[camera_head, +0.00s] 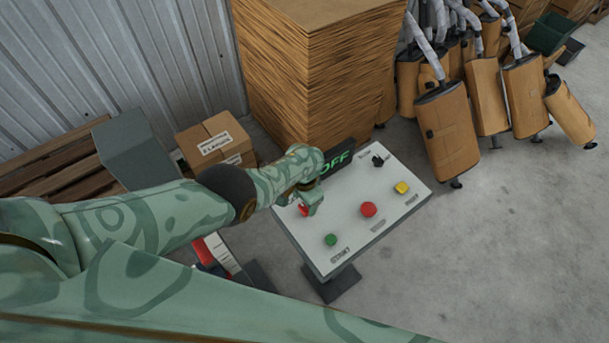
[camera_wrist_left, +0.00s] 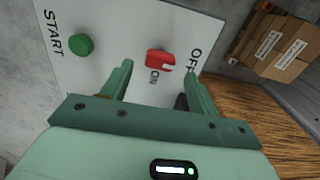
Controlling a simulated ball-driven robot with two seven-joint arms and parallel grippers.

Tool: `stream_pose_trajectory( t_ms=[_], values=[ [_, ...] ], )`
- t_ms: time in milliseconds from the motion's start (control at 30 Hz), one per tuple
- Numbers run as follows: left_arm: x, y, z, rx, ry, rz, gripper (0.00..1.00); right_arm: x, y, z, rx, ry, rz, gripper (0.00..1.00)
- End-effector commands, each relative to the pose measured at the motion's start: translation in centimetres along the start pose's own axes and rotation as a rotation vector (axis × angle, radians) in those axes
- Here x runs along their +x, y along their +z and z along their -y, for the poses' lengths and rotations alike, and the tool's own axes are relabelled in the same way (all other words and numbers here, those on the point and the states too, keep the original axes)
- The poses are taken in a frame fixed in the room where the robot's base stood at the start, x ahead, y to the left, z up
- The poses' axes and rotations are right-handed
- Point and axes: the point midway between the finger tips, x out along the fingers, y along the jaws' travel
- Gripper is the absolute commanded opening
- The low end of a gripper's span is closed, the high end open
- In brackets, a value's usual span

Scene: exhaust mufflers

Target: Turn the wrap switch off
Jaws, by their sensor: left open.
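In the head view only a bit of the red knob (camera_head: 303,211) shows beside my left gripper (camera_head: 312,204). In the left wrist view my left gripper (camera_wrist_left: 158,76) is open, with its fingers on either side of the knob's near side. I cannot tell whether they touch it. A dark display (camera_head: 336,163) with green letters OFF stands at the panel's back edge. My right gripper is not in view.
The panel (camera_head: 340,228) also carries a green button (camera_head: 330,240), a red button (camera_head: 368,209), a yellow button (camera_head: 402,188) and a black knob (camera_head: 378,161). A tall cardboard stack (camera_head: 315,70) stands behind it. Wrapped mufflers (camera_head: 447,130) stand at the right. Floor at lower right is clear.

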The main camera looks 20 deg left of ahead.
Motion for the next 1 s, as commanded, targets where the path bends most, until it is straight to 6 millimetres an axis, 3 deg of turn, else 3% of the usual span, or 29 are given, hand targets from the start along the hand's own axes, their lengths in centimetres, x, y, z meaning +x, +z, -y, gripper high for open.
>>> stream_pose_trajectory(
  t_ms=[33, 100, 233, 467, 700, 1000],
  values=[
    [-2.1, 0.0, 0.0, 0.000, 0.000, -0.001, 0.60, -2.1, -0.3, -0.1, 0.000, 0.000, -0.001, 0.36],
    [-3.6, 0.0, -0.1, 0.000, 0.001, -0.001, 0.60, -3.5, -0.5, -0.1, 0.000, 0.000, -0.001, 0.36],
    [-5.2, 0.0, -0.1, -0.001, 0.002, -0.003, 0.60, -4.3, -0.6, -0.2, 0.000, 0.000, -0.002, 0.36],
    [-7.3, 0.0, -0.1, -0.001, 0.002, -0.002, 0.60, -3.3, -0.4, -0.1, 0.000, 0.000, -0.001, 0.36],
    [-11.7, -0.2, -0.1, -0.001, 0.002, -0.003, 0.60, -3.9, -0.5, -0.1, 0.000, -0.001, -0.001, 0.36],
    [-13.0, 0.0, -0.1, -0.001, 0.002, 0.001, 0.60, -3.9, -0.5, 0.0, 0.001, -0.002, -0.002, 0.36]
  ],
)
